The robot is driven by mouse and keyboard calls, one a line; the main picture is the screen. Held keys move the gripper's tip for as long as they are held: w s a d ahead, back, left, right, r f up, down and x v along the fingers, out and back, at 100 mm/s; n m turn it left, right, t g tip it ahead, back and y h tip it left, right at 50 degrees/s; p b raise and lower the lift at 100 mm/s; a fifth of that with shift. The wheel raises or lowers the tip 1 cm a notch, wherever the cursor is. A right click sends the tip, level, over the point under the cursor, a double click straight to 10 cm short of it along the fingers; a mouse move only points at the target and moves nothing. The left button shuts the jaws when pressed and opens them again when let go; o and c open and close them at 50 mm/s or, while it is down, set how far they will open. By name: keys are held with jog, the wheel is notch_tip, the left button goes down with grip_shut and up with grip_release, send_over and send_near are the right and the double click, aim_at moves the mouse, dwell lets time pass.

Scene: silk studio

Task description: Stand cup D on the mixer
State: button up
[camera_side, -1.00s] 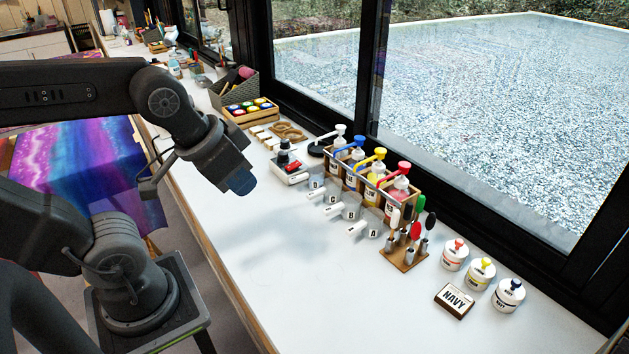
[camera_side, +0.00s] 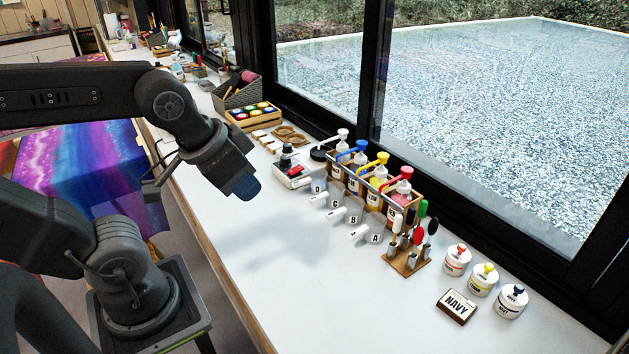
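Cup D (camera_side: 319,187) is a small clear cup with a white handle. It stands on the white table at the far end of a row of similar lettered cups, in front of the pump bottles. The mixer (camera_side: 291,177), a small white device with a black upright part and a red patch, stands just behind and left of cup D. My gripper (camera_side: 246,190) hangs above the table, left of the mixer and cup D and apart from both. Its dark blue end points down. Its fingers are too indistinct to tell whether they are open.
Cup B (camera_side: 352,215) and cup A (camera_side: 373,236) stand nearer. A wooden rack (camera_side: 415,203) of pump bottles is behind the cups. A brush stand (camera_side: 407,260), white jars (camera_side: 456,262) and a NAVY block (camera_side: 456,305) are at right. The near table (camera_side: 290,280) is clear.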

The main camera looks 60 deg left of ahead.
jog(key=o, duration=0.6)
jog(key=shift+g+y, duration=0.3)
jog(key=shift+g, duration=0.5)
jog(key=w+a, duration=0.1)
jog(key=w, duration=0.1)
jog(key=w+a, duration=0.1)
jog(key=w, duration=0.2)
jog(key=w+a, duration=0.1)
jog(key=w, duration=0.2)
jog(key=shift+a, duration=0.35)
jog(key=w+a+f+g, duration=0.1)
jog(key=w+a+f, duration=0.2)
jog(key=w+a, duration=0.2)
jog(key=shift+w+a+g, duration=0.3)
jog(key=shift+w+a, duration=0.1)
jog(key=shift+w, duration=0.85)
jog(key=g, duration=0.2)
send_over(300, 181)
jog(key=shift+m, duration=0.3)
jog(key=f, duration=1.2)
jog(key=shift+d, duration=0.25)
jog(key=shift+a+f, duration=0.3)
jog(key=shift+f, duration=3)
